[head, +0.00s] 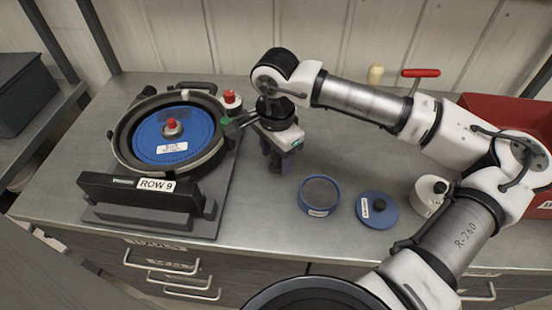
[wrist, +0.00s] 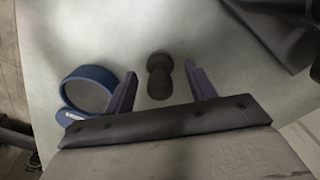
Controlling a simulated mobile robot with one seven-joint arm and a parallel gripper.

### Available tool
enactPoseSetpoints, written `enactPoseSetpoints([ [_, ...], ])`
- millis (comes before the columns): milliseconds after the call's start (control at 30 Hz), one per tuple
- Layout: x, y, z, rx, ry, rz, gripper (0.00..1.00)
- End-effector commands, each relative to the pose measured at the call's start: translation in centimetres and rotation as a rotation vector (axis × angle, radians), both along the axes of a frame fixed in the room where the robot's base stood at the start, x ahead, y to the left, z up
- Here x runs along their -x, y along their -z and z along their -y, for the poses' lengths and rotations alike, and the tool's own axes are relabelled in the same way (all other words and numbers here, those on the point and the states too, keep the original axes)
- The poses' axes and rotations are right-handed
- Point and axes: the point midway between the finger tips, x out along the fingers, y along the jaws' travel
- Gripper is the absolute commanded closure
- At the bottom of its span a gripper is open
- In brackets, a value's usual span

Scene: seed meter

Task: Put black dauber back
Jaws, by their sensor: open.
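The black dauber (wrist: 159,77) shows in the wrist view as a dark, knobbed piece on the bench, between my two purple fingers. Its height against the fingertips is hard to tell. My gripper (head: 281,166) is open and points down at the bench; in the wrist view my gripper (wrist: 161,68) has clear space on both sides of the dauber. In the head view the dauber is hidden behind or under my gripper. An open blue round tub (head: 320,195) stands right of my gripper, and also shows at left in the wrist view (wrist: 88,91).
The seed meter (head: 170,135) with its blue disc stands left. A blue lid (head: 376,211), a white jar (head: 429,196), a red-handled tool (head: 420,73) and a red bin (head: 515,113) are right. Bench between is clear.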

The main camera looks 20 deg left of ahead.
Motion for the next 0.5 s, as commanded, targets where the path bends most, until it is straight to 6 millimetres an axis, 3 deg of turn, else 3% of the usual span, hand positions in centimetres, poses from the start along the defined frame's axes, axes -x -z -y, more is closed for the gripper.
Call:
enactPoseSetpoints([
  [300, 0.0, -6.8, -0.1, -0.001, 0.001, 0.003, 0.45],
  [500, 0.0, -9.5, 0.0, 0.0, 0.0, 0.001, 0.45],
])
